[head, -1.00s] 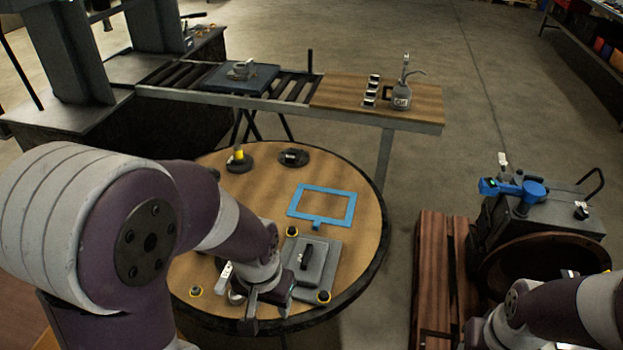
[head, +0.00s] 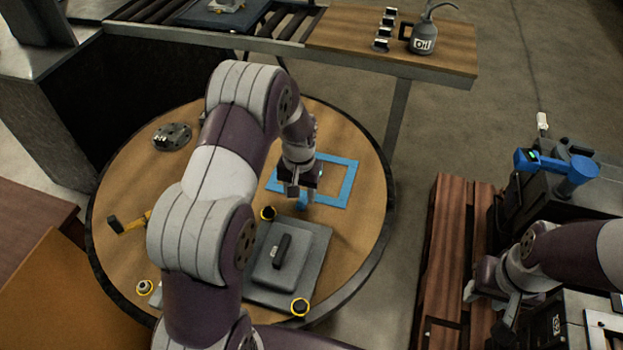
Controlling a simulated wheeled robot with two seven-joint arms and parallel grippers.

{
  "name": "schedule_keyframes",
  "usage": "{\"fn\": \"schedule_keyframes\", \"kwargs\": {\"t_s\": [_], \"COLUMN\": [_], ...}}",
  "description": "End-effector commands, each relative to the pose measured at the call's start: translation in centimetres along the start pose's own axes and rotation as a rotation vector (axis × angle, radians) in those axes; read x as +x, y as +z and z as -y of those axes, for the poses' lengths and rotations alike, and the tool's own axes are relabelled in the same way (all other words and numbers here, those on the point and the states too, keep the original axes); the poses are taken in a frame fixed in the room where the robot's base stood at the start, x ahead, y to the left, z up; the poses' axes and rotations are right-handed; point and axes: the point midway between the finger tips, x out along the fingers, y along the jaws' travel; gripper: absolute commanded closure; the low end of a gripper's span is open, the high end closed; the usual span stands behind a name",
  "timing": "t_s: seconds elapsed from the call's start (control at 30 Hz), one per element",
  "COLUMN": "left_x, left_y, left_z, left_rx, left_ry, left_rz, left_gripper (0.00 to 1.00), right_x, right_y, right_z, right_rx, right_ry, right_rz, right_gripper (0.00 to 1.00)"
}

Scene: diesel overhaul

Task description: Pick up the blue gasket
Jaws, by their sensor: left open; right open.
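The blue gasket (head: 349,184) is a flat rectangular frame with a small tab. It lies on the round wooden table (head: 352,243), right of its middle. My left gripper (head: 300,196) is open and hangs over the gasket's near left part, close to the tab. The arm and gripper hide the gasket's left side, and I cannot tell whether the fingers touch it. My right gripper (head: 487,299) is open and empty, low at the right beside the wooden pallet.
A dark flanged part (head: 172,137) is at the table's far left. An oil can (head: 424,38) stands on the bench behind. The pallet (head: 452,250) and machinery (head: 548,185) are at right.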

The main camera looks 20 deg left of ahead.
Motion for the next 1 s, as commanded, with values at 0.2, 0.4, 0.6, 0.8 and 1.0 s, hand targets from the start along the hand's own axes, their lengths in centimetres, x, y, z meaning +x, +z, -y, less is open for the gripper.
{"fn": "schedule_keyframes", "kwargs": {"t_s": [0.2,0.4,0.6,0.8,1.0], "left_x": [2.6,2.5,2.5,2.5,2.3], "left_y": [0.0,0.0,0.0,0.0,0.0], "left_z": [0.0,0.0,0.0,0.0,0.0], "left_rx": [0.0,0.0,0.0,0.0,0.0], "left_ry": [0.0,0.0,0.0,0.0,0.0], "left_rz": [-0.002,-0.002,-0.002,-0.002,-0.003], "left_gripper": [0.51,0.58,1.0,1.0,1.0], "right_x": [0.2,0.1,0.1,0.2,0.1], "right_y": [0.0,0.0,0.0,0.0,0.0], "right_z": [0.0,0.0,0.0,0.0,0.0], "right_rx": [0.0,0.0,0.0,0.0,0.0], "right_ry": [0.0,0.0,0.0,0.0,0.0], "right_rz": [0.0,0.0,0.0,0.0,0.0], "right_gripper": [0.57,0.57,0.57,0.57,0.57]}}
